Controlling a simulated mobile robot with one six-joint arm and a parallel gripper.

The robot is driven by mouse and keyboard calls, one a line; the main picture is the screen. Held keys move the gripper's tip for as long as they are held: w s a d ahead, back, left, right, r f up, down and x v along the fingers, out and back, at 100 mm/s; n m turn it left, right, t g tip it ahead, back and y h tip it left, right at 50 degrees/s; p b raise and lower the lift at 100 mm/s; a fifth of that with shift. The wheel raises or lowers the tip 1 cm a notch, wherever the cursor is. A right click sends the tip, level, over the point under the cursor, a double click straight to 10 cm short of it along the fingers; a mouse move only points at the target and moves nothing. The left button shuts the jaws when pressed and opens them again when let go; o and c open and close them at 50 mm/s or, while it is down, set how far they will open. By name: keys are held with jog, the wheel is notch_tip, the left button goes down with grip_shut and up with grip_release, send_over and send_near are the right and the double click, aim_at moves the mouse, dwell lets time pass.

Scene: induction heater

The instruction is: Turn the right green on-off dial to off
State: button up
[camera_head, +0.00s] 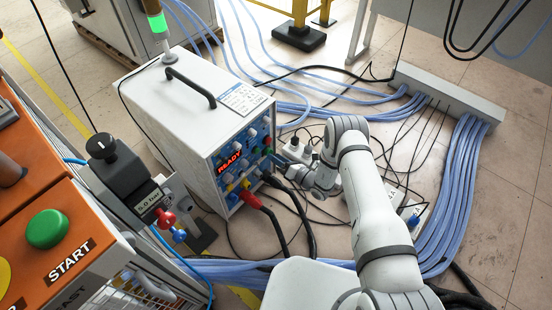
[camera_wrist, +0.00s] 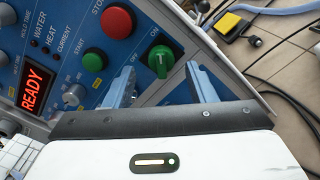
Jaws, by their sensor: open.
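The right green on-off dial (camera_wrist: 161,61) is on the blue front panel (camera_wrist: 68,60) of the white heater box (camera_head: 185,88). In the wrist view its light handle mark points roughly up the picture, near the ON label. My gripper (camera_wrist: 160,76) is open, with one blue-grey finger on each side of the dial. Gaps show between the fingers and the dial, and I cannot see contact. In the head view my gripper (camera_head: 284,161) is at the right edge of the panel, and the dial cannot be made out there.
A green start button (camera_wrist: 95,60) and red stop button (camera_wrist: 117,20) are left of the dial. The display (camera_wrist: 36,89) reads READY. Red and black cables (camera_head: 265,210) leave the panel below my gripper. Blue hoses (camera_head: 460,190) cross the floor.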

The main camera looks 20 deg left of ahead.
jog(key=shift+x, duration=1)
jog(key=shift+d, duration=0.1)
jog(key=shift+c, duration=0.3)
